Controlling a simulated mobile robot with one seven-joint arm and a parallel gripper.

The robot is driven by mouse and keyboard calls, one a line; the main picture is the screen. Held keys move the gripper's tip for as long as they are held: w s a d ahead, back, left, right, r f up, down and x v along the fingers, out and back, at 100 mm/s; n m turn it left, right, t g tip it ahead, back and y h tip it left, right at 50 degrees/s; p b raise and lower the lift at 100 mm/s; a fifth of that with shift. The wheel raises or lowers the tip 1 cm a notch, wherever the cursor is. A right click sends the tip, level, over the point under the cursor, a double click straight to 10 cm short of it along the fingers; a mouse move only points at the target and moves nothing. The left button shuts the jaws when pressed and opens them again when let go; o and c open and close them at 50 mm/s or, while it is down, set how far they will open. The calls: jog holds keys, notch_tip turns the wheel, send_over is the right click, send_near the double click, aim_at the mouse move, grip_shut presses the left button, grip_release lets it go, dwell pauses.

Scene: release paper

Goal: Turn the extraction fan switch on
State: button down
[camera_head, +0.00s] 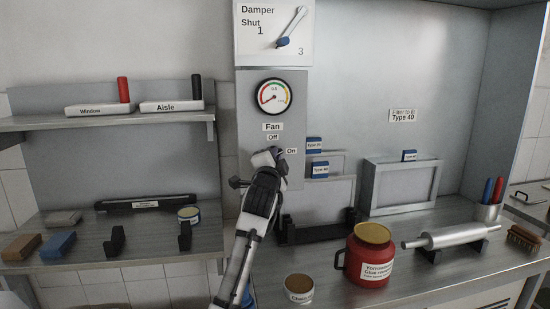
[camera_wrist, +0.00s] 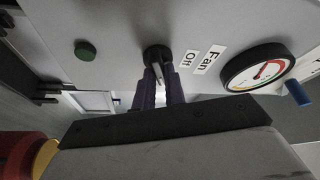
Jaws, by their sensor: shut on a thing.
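In the head view my gripper (camera_head: 277,154) hides most of the knob. I cannot tell clearly which label the knob points to.
A round gauge (camera_head: 273,96) with a red needle and a damper lever (camera_head: 291,27) are above. A green button (camera_wrist: 85,50) is beside the knob in the wrist view. A red glue pot (camera_head: 370,263), a brown-topped tin (camera_head: 299,288) and a roller (camera_head: 450,238) stand on the bench.

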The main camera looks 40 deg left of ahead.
jog(key=m+g+h, duration=0.1)
jog(key=m, duration=0.3)
jog(key=shift+m+p, duration=0.3)
jog(key=shift+m, duration=0.1)
jog(key=shift+g+h, duration=0.3)
jog(key=c, duration=1.5)
grip_release()
jog(key=shift+o, duration=0.2)
jog(key=shift+r, duration=0.1)
jog(key=shift+s, duration=0.1)
jog(key=b+v, duration=0.5)
jog(key=v, duration=0.8)
jog(key=shift+s+d, duration=0.2)
jog(key=shift+s, duration=0.05)
